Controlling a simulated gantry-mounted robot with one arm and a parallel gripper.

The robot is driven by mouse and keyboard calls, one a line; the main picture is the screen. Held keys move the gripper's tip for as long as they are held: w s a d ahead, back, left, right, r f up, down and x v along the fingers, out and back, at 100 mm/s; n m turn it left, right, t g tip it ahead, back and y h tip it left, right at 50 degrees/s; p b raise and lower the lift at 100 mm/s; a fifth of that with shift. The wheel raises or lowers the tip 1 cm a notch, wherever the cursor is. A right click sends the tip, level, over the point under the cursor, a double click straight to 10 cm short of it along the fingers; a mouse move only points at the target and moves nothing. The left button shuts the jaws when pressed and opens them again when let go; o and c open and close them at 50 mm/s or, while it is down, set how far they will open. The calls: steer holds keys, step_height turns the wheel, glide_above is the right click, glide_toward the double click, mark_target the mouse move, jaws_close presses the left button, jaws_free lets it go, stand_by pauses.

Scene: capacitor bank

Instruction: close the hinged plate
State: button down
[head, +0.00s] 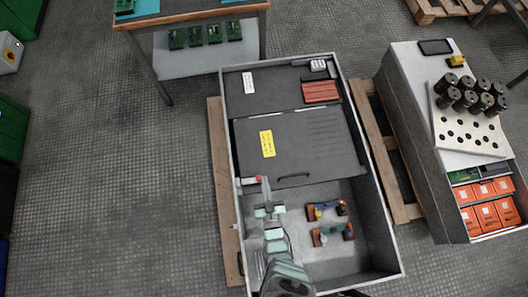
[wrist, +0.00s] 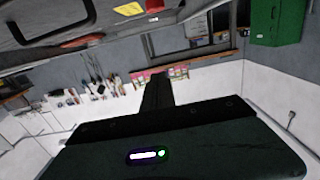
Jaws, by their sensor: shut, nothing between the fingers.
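The hinged plate (head: 315,143) is a dark grey panel with a yellow label, inside a grey open-topped cabinet (head: 391,238). A dark handle (head: 293,177) is near its lower edge. Its exact tilt is hard to tell. My gripper (head: 265,186) is shut and empty at the plate's lower left corner, beside a small red-tipped part (head: 259,178). I cannot tell whether it touches either. In the wrist view, the shut fingers (wrist: 157,92) point toward the room's far wall, and a grey surface with a yellow label (wrist: 129,8) shows at the top.
Below the plate, the open bay holds two orange-based component assemblies (head: 327,210). A dark panel (head: 262,92) and a red ribbed block (head: 320,92) lie above the plate. A bench with black cylinders (head: 466,92) and orange bins (head: 485,214) stands right.

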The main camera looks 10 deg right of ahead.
step_height(320, 180, down, 9)
steer(key=s+b, duration=0.2)
steer(key=b, duration=0.5)
steer(key=shift+s, duration=0.15)
steer(key=shift+r, duration=0.15)
